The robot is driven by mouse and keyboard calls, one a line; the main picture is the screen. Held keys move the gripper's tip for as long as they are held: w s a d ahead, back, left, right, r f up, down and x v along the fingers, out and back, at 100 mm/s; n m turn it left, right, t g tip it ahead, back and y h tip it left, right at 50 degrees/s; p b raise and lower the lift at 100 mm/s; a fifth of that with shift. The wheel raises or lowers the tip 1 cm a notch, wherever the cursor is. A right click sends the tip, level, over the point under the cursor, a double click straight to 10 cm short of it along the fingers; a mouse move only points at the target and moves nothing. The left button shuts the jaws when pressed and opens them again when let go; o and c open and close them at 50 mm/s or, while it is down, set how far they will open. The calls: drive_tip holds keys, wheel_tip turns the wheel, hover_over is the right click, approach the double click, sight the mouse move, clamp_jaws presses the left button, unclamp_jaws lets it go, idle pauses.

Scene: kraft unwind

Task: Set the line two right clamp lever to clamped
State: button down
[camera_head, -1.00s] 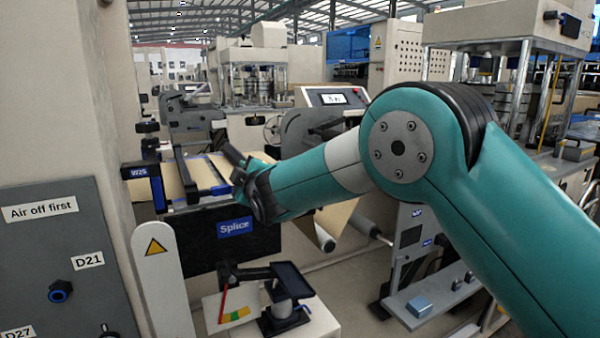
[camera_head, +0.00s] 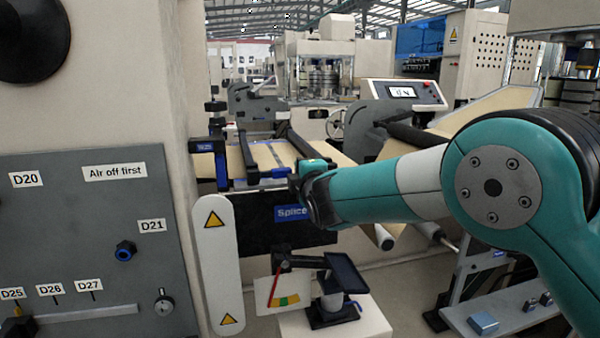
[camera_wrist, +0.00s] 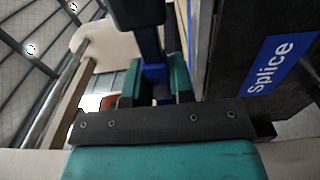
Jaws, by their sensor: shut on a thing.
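The line two splice table (camera_head: 262,155) is at the middle left of the head view, with a dark front panel and a blue "Splice" label (camera_head: 291,212). Dark clamp bars with blue parts lie across it, the left one (camera_head: 247,158) clear of my arm. The right clamp lever (camera_head: 303,145) is dark and slants down toward my gripper (camera_head: 298,178). My gripper is at the table's front right edge. In the wrist view its two teal fingers are shut on the lever's blue part (camera_wrist: 155,76). The fingertips are mostly hidden in the head view, and the lever's exact angle is hard to tell.
A grey panel (camera_head: 80,240) with labels and knobs stands close at left. A white post with warning triangles (camera_head: 215,262) stands beside the splice panel. A small stand with a dark tray (camera_head: 345,272) and colored gauge card is below. My arm spans the right side.

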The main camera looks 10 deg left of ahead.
drive_tip(key=shift+f, duration=0.1)
drive_tip(key=c, duration=1)
unclamp_jaws()
drive_tip(key=shift+s, duration=0.1)
drive_tip(key=b+v, duration=0.4)
drive_tip(key=v, duration=1.3)
drive_tip(key=shift+s, duration=0.2)
